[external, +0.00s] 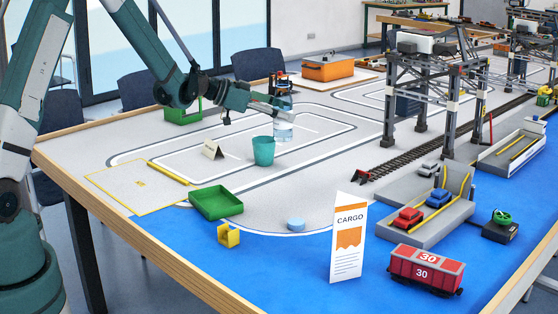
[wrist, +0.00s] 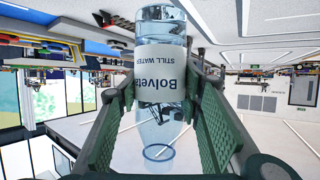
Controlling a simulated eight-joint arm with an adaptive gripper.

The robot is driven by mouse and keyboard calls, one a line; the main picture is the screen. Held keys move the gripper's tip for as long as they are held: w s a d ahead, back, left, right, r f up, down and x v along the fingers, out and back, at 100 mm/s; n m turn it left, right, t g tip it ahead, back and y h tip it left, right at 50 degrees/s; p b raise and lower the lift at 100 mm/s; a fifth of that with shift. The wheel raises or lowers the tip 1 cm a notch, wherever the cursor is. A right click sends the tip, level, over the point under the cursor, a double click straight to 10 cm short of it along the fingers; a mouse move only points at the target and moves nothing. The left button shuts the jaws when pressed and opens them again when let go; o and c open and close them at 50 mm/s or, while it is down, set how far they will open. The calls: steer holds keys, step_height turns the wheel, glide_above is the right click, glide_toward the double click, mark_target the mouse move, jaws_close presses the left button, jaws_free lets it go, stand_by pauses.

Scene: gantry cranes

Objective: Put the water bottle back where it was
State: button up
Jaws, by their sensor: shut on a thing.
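The clear water bottle (external: 284,130) has a white label and is upright in the external view, above or on the grey track area just behind and right of a teal cup (external: 263,151). I cannot tell whether its base touches the table. My gripper (external: 281,104) is shut around the bottle's upper part. In the wrist view, the bottle (wrist: 160,75) appears upside down between the two green finger pads of my gripper (wrist: 160,95), with its label reading "Bolveta still water". The gripper hides part of the bottle's top in the external view.
A cargo sign (external: 348,240) stands in front. Gantry cranes (external: 430,80) and rails are right. An orange box (external: 328,67) is behind.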

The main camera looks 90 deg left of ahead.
steer(key=w+d, duration=0.2)
steer(key=d, duration=1.2)
steer(key=w+d+m+h, duration=0.1)
steer(key=w+d, duration=0.2)
steer(key=d, duration=1.1)
steer(key=shift+r, duration=0.25)
step_height(320, 180, down, 6)
steer(key=b, duration=0.2)
steer(key=shift+a+f, duration=0.1)
steer(key=shift+f, duration=0.1)
steer(key=shift+f+b, duration=0.75)
steer(key=shift+f, duration=1.05)
steer(key=shift+f, duration=0.1)
steer(key=o, duration=1)
